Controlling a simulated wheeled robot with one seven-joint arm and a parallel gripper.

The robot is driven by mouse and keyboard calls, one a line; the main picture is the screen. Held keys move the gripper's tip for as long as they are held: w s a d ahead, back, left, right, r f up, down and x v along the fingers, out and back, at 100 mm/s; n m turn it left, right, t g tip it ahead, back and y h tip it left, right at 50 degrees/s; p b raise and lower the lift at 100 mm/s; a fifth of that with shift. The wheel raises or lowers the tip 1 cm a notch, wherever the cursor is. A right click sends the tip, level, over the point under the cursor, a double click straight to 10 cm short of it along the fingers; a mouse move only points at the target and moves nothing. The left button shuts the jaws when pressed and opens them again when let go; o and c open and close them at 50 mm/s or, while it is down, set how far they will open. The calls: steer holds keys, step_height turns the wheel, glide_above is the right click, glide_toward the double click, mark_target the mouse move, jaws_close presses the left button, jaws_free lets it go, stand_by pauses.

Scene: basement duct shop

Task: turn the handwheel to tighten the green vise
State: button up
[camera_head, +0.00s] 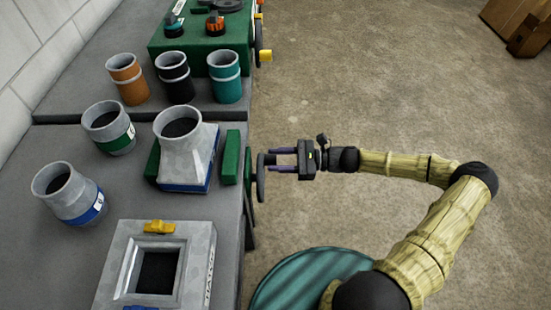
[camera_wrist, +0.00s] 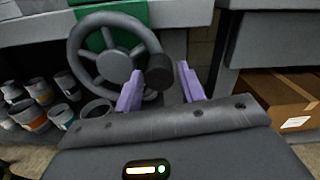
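The green vise's jaws (camera_head: 231,157) stand on either side of a grey duct fitting (camera_head: 184,158) with a blue base, on the grey bench. The dark handwheel (camera_head: 261,180) shows edge-on at the bench's right side. In the wrist view the handwheel (camera_wrist: 82,62) faces me, with a dark knob (camera_wrist: 160,72) at the right of its rim. My gripper (camera_head: 272,160) reaches in from the right, its purple fingers apart. In the wrist view the gripper (camera_wrist: 161,84) has one finger on each side of the knob, with narrow gaps; I see no clear grip.
Several round duct collars (camera_head: 125,78) and a square grey fitting (camera_head: 108,265) stand on the bench. A cardboard box (camera_wrist: 285,100) sits on a lower shelf. The floor (camera_head: 400,90) to the right is mostly clear.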

steer(key=shift+a, duration=0.5)
jaws_close()
